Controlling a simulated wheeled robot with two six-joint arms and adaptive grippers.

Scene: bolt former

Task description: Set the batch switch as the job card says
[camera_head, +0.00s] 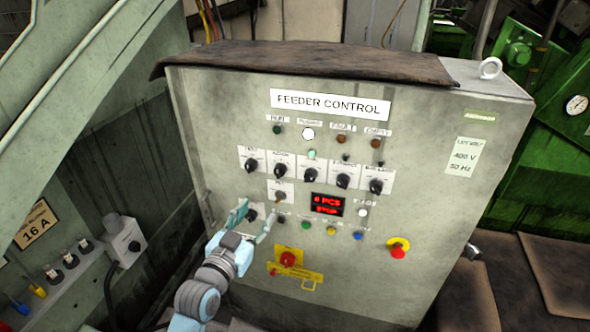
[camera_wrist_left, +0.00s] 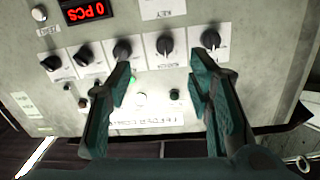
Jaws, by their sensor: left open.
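The grey feeder control panel (camera_head: 225,255) carries a row of several black rotary knobs, including the leftmost (camera_head: 250,167) and the rightmost (camera_head: 376,186). Their small labels are too blurred to tell which is the batch switch. A key switch (camera_head: 280,196) sits below the row. My left gripper (camera_head: 254,215) is open and empty in front of the lower left of the panel, with a dark knob showing between its fingers. In the left wrist view, upside down, the open fingers (camera_wrist_left: 160,68) frame one row knob (camera_wrist_left: 165,44). No job card is readable. My right gripper is not in view.
A red knob on a yellow plate (camera_head: 288,259) and a red emergency button (camera_head: 398,249) sit lower. A lit white lamp (camera_head: 308,134) is above. Green machinery stands at right.

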